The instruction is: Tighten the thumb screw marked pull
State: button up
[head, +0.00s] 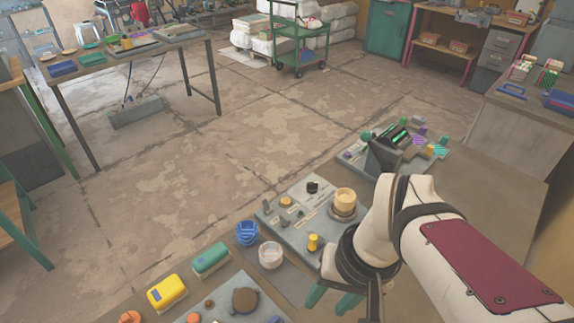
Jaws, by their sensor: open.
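A grey panel (290,240) with several controls lies on the bench. It carries a large cream-yellow round knob (345,200), a small yellow upright knob (313,242), a flat orange-yellow knob (286,202), a black knob (313,187) and small grey parts. Its labels are too small to read, so I cannot tell which control is the thumb screw marked pull. My gripper (332,299), with teal fingers, is open near the panel's front edge, in front of the small yellow knob in the picture. My wrist and arm hide the panel's right front part.
A blue ribbed cup (247,233) and a whitish jar (271,255) stand left of the panel. Green (211,260) and yellow (167,293) blocks lie further left. A dark device (392,152) stands behind my arm. Bare bench (480,185) shows at right.

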jog(key=w+a+f+n+t, duration=0.15)
jog(key=w+n, duration=0.45)
jog(key=w, duration=1.1)
jog(key=n+t+y, duration=0.1)
jog(key=n, duration=0.4)
send_near(285, 217)
jog(key=x, duration=0.8)
jog(key=shift+a+f, duration=0.1)
jog(key=shift+f, duration=0.2)
grip_shut()
